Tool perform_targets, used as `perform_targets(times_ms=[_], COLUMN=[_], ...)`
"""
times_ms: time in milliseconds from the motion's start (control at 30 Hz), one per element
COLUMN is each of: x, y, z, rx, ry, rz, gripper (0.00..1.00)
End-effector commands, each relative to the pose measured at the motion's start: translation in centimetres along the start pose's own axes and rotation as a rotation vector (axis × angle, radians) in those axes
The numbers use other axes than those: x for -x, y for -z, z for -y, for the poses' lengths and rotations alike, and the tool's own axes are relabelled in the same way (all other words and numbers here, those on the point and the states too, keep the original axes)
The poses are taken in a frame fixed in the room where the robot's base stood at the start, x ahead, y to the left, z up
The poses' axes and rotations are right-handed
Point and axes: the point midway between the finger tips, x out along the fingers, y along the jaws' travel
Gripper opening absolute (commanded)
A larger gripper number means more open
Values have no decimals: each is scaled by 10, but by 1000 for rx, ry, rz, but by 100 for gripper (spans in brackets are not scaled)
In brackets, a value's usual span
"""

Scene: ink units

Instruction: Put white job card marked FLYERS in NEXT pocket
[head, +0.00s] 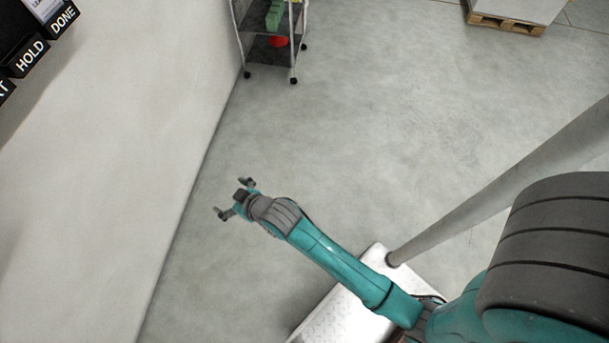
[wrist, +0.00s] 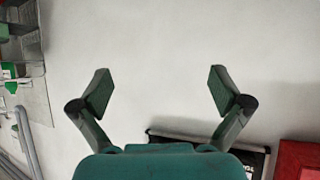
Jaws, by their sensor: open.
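My gripper (head: 235,199) is open and empty beside the white wall in the head view. In the wrist view its two fingers (wrist: 161,92) stand wide apart with only pale wall between them. At the upper left of the head view are the black DONE pocket (head: 64,19) and HOLD pocket (head: 28,58). Another pocket is cut by the left edge, with only the end of its label, a T, showing. A white card (head: 43,9) with partly cut lettering stands in the DONE pocket. No card marked FLYERS can be made out.
A wire-framed trolley (head: 270,45) with green and red items stands by the wall. A wooden pallet (head: 508,22) is at the top right. The floor between is clear. In the wrist view, a dark-edged panel (wrist: 255,157) and a red object (wrist: 297,160) are at lower right.

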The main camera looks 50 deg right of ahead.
Motion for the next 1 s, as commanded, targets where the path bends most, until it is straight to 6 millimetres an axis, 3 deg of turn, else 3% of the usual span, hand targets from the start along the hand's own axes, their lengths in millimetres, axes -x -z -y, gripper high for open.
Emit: perform_targets(times_ms=[33,200,500,767,1000], x=[18,74,184,283,362], y=[-18,-55,-93,-96,-79], z=[-3,-11,-17,-15,-11], rx=[-7,-24,-46,-61,-68], ry=[-10,-41,-93,-132,-161], rz=[-6,-54,-137,-210,-272], gripper=[100,100,100,100,100])
